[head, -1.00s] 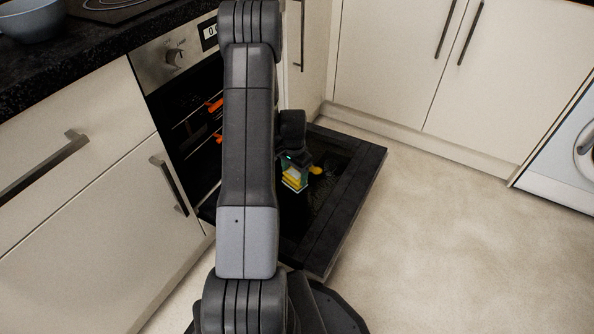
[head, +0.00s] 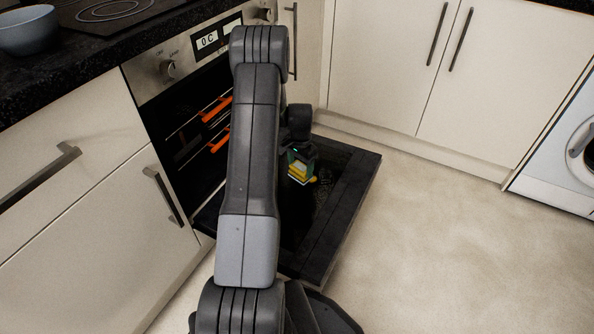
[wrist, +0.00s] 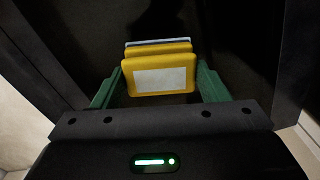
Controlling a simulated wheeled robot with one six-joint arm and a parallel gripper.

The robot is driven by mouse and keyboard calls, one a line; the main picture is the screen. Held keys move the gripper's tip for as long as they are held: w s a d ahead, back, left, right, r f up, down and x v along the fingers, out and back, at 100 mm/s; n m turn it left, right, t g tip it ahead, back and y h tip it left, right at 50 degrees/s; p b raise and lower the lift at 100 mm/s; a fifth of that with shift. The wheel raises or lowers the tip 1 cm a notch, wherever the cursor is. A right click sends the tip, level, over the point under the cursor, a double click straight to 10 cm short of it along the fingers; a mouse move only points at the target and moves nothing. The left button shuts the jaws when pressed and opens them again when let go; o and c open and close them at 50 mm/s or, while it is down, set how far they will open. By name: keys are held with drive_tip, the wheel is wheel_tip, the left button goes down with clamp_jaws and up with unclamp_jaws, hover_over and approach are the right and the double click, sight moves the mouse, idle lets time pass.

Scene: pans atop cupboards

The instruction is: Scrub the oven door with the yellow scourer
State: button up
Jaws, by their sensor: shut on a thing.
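The yellow scourer (wrist: 160,54) shows in the wrist view between the two green fingers of my gripper (wrist: 158,85). It has a pale patch on its near face and a greyish layer on its far side. In the head view my gripper (head: 302,164) is shut on the scourer (head: 301,178), low over the lowered oven door (head: 345,205). The door is dark and lies open, its inner face up. Whether the scourer touches the door is hard to tell. My arm hides the left part of the door.
The open oven (head: 190,125) has racks with orange edges (head: 216,108). Cream cupboards (head: 385,75) stand behind, and a washing machine (head: 565,165) is at the right. A blue-grey bowl (head: 28,32) sits on the dark worktop (head: 75,65). The floor right of the door is clear.

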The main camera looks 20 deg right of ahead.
drive_tip(key=shift+w+d, duration=0.2)
drive_tip(key=shift+d, duration=0.05)
drive_tip(key=shift+s+a+f, duration=0.15)
drive_tip(key=shift+s+a, duration=1.4)
drive_tip(key=shift+a, duration=0.2)
drive_tip(key=shift+s+a+f, duration=0.1)
drive_tip(key=shift+s+a, duration=1.45)
drive_tip(key=shift+a, duration=0.15)
drive_tip(key=shift+w+d+r, duration=0.15)
drive_tip(key=shift+w+d, duration=1.4)
drive_tip(key=shift+d, duration=0.2)
drive_tip(key=shift+w+d+r, duration=0.1)
drive_tip(key=shift+w+d, duration=1.45)
drive_tip(key=shift+d, duration=0.15)
drive_tip(key=shift+s+a+f, duration=0.1)
drive_tip(key=shift+s+a, duration=1.45)
drive_tip(key=shift+a, duration=0.15)
drive_tip(key=shift+s+a+f, duration=0.1)
drive_tip(key=shift+s+a, duration=1.45)
drive_tip(key=shift+a, duration=0.15)
drive_tip(key=shift+w+d+r, duration=0.1)
drive_tip(key=shift+w+d, duration=1.5)
drive_tip(key=shift+d, duration=0.15)
drive_tip(key=shift+w+d+b, duration=0.35)
drive_tip(key=shift+w+d, duration=1.15)
drive_tip(key=shift+d, duration=0.1)
drive_tip(key=shift+s, duration=0.15)
